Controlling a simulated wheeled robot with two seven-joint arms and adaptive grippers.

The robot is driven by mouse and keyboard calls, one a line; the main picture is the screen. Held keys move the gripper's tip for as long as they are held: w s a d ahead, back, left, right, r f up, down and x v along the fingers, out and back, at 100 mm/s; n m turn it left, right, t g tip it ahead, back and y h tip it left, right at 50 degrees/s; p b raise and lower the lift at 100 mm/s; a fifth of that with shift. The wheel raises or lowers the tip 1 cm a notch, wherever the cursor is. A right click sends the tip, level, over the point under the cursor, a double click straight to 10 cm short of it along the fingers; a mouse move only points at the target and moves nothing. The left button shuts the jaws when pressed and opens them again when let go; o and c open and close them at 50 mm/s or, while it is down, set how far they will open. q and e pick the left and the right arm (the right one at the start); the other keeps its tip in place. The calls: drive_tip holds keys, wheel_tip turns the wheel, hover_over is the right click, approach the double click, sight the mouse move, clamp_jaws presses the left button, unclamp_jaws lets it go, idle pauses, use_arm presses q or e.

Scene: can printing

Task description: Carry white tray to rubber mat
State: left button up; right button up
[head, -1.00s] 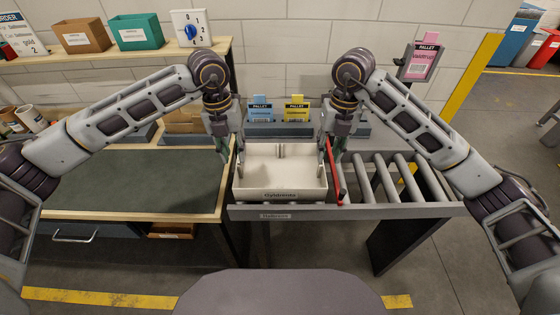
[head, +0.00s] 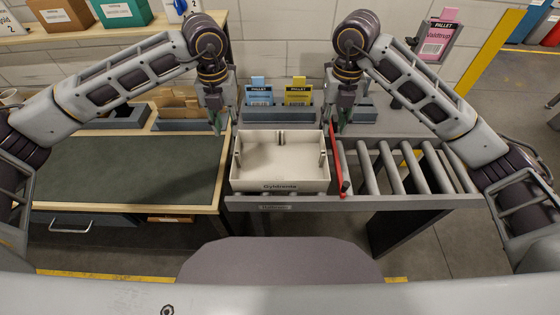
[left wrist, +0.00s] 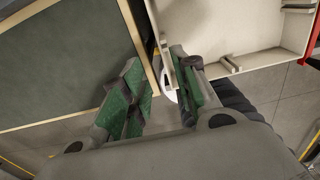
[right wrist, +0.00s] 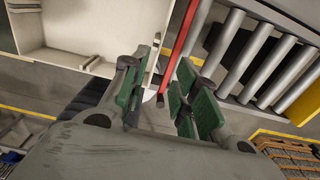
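The white tray (head: 280,186) is an open box with a label on its front wall. It sits level at the left end of the roller conveyor. The rubber mat (head: 110,165) is a dark green sheet on the workbench at left. My left gripper (head: 217,122) is open near the tray's rear left corner, fingers pointing down. My right gripper (head: 340,122) is open near the rear right corner. In the left wrist view the fingers (left wrist: 160,92) are apart beside the tray's side edge (left wrist: 158,40). In the right wrist view the fingers (right wrist: 160,92) straddle the line of the tray's side wall (right wrist: 158,45). Contact cannot be told.
A red bar (head: 337,165) stands close along the tray's right side. Bare rollers (head: 415,170) lie beyond it. Blue (head: 259,92) and yellow (head: 298,92) pallet cards stand in holders behind the tray. The mat is clear, with a wooden rim (head: 222,170) toward the conveyor.

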sight(234, 154)
use_arm(q)
drive_tip(key=shift+w+f, duration=0.15)
use_arm(e)
drive_tip(key=shift+w+f, duration=0.15)
drive_tip(key=shift+f, duration=0.05)
